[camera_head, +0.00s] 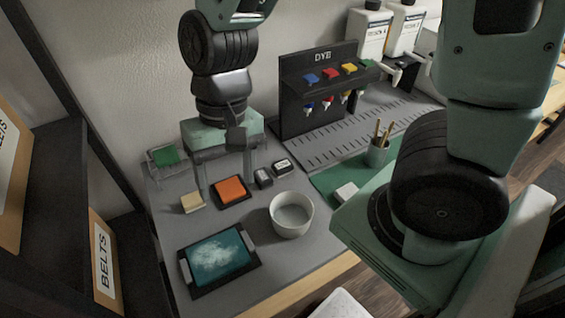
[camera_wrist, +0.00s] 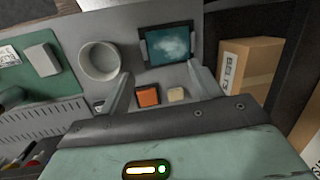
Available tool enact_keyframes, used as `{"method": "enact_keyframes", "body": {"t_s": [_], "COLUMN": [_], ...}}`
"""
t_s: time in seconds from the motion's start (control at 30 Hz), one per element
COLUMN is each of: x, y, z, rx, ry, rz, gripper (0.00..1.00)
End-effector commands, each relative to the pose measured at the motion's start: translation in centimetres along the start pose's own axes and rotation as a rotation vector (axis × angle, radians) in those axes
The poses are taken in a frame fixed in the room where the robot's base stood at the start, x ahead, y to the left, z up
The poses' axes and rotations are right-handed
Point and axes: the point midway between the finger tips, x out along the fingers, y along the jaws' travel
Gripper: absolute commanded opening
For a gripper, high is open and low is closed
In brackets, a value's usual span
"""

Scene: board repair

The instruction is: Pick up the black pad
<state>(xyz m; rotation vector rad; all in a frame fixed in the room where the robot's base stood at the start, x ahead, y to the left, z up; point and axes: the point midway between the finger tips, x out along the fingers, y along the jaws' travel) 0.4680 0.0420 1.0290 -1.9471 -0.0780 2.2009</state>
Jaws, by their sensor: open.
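My gripper (camera_head: 226,184) is open and empty, pointing down above the back left of the grey table. In the wrist view its two fingers (camera_wrist: 159,72) are spread wide. An orange pad in a black frame (camera_head: 230,189) lies below and between the fingers; it also shows in the wrist view (camera_wrist: 148,96). A green pad in a dark frame (camera_head: 165,156) lies behind and left of the gripper. I cannot make out a clearly black pad. Two small dark blocks with pale tops, a nearer one (camera_head: 263,179) and a farther one (camera_head: 283,166), stand right of the gripper. My gripper hides part of the table behind it.
A beige block (camera_head: 192,202) lies left of the orange pad. A white bowl (camera_head: 291,214) and a teal tray with black rim (camera_head: 184,271) are nearer the front. The black dye rack (camera_head: 296,113) stands at the back right. A white block (camera_head: 346,191) sits on a green mat (camera_head: 326,180).

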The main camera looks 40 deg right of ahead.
Motion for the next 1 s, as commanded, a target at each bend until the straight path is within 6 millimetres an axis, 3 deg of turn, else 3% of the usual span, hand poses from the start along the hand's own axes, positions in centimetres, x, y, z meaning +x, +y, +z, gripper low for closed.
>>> {"method": "enact_keyframes", "body": {"t_s": [0.1, 0.23, 0.4, 0.5, 0.67, 1.0], "x": [-0.2, 0.3, 0.2, 0.0, 0.9, 7.8], "y": [4.0, 10.6, 19.0, 21.9, 23.6, 24.7], "z": [-5.7, -10.9, -14.5, -15.3, -15.8, -16.6], "rx": [0.512, 1.018, 1.473, 1.61, 1.677, 1.675], "ry": [-0.008, 0.048, 0.166, 0.218, 0.247, 0.243], "rz": [-0.027, -0.019, 0.01, 0.02, 0.023, 0.025], "gripper": [0.64, 0.64, 0.64, 0.64, 0.64, 0.64]}}
